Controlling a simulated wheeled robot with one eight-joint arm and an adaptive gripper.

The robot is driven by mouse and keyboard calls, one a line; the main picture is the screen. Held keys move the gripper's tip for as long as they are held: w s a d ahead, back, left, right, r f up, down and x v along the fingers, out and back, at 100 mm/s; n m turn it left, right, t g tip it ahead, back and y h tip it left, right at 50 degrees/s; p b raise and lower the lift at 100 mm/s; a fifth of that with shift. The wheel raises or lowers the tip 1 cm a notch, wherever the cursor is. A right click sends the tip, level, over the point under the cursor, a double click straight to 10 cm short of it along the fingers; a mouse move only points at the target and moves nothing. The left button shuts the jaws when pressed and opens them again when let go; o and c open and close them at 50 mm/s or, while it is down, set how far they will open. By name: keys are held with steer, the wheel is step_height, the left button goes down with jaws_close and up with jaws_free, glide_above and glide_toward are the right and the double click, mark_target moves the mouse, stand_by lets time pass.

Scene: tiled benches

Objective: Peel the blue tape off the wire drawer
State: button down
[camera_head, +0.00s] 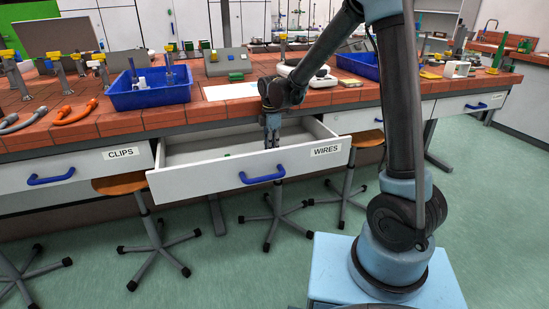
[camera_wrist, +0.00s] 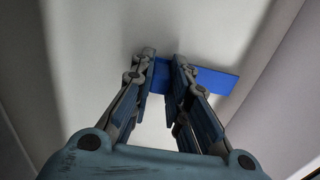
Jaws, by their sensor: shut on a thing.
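The wire drawer (camera_head: 205,183) is pulled open below the tiled bench. Its white front has a WIRES label (camera_head: 326,151) and a blue handle (camera_head: 262,175). My gripper (camera_head: 272,143) reaches down into the open drawer, behind the front panel. In the wrist view my gripper (camera_wrist: 163,72) is shut on the blue tape (camera_wrist: 217,80), a flat blue strip that sticks out to the right of the fingers. Pale drawer surfaces lie behind it. I cannot tell whether the tape still touches them. The tape is hidden in the head view.
The bench top (camera_head: 115,122) overhangs the drawer at the back. A blue bin (camera_head: 150,97) and a white sheet (camera_head: 228,92) rest on it. The CLIPS drawer (camera_head: 75,172) is shut at left. Stools (camera_head: 125,184) stand below; the green floor (camera_head: 480,230) is clear at right.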

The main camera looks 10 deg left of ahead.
steer(key=shift+r, duration=1.5)
steer(key=shift+r, duration=0.1)
steer(key=shift+r, duration=2.4)
